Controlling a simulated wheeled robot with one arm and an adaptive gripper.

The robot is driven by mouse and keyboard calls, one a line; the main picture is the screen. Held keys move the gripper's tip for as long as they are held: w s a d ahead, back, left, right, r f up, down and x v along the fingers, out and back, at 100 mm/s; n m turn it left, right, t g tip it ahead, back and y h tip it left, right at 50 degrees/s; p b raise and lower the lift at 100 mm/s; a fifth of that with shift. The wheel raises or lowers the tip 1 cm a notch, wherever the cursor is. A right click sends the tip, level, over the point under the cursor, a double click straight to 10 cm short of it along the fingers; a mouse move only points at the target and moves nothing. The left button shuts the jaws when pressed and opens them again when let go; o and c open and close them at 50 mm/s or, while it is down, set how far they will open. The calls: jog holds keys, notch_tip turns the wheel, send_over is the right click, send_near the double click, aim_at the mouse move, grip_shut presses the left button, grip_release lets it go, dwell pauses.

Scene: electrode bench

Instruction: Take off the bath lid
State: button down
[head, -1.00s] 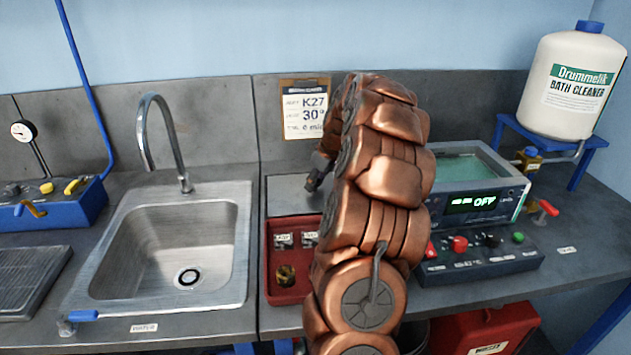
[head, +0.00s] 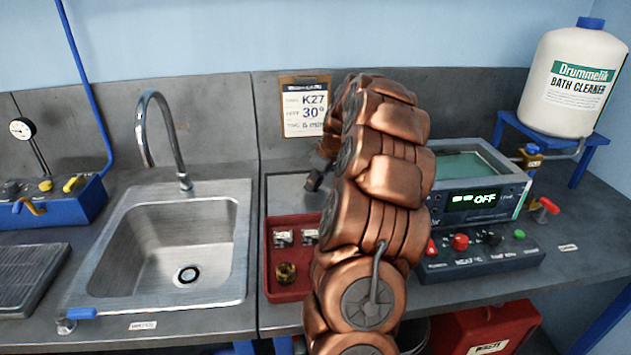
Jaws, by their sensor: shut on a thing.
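The bath (head: 462,168) stands right of my arm, with its top open and green liquid showing inside. Its front display reads OFF. A flat grey plate, which looks like the bath lid (head: 288,192), lies level on the bench left of the bath, behind the red tray. My gripper (head: 316,182) is small and dark at the right edge of this plate, pointing down and shut on it as far as I can see. My copper arm hides part of the gripper, the plate's right side and the bath's left side.
The red tray (head: 297,291) with small parts is in front of the plate. A steel sink (head: 170,250) is at left. A control box (head: 480,262) stands before the bath. The bath cleaner jug (head: 572,85) is on a blue stand at right.

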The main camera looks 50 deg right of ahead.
jog(key=shift+f, duration=0.1)
jog(key=c, duration=0.7)
grip_release()
jog(key=shift+o, duration=0.4)
jog(key=o, duration=0.4)
jog(key=shift+r, duration=3.5)
